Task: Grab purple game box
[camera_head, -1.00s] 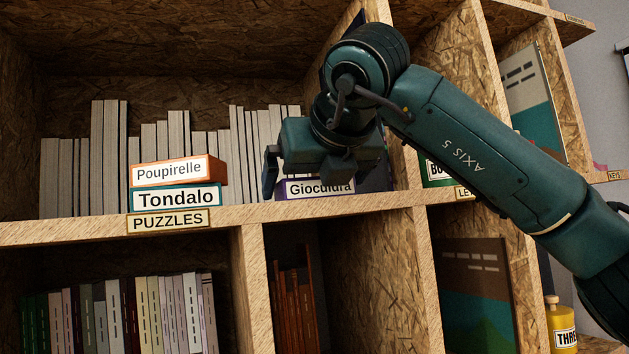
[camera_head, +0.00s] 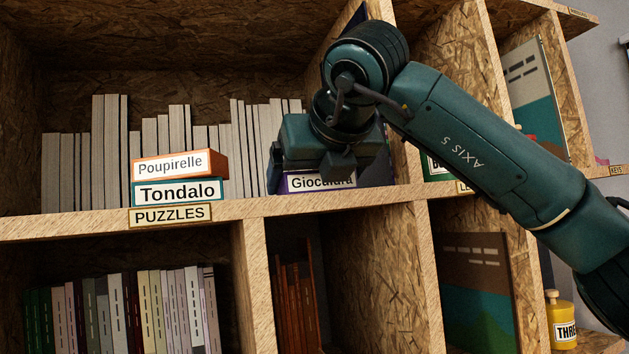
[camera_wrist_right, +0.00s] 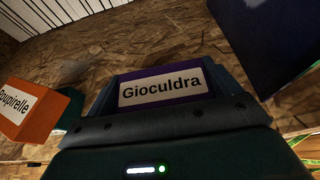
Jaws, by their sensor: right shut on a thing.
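The purple game box (camera_head: 322,182), labelled Gioculdra, lies on the upper shelf at the front, right of the stacked boxes. My right gripper (camera_head: 318,180) is shut on it, with a finger at its left end and another over its right part. In the right wrist view the box's labelled face (camera_wrist_right: 163,86) sits between the two fingers (camera_wrist_right: 165,92). The gripper hides the top and right part of the box in the head view. My left gripper is in neither view.
An orange Poupirelle box (camera_head: 180,165) lies on a teal Tondalo box (camera_head: 177,192), just left of the gripper. White-spined books (camera_head: 110,150) stand behind. A wooden upright (camera_head: 405,165) is close on the right. A PUZZLES tag (camera_head: 170,214) marks the shelf edge.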

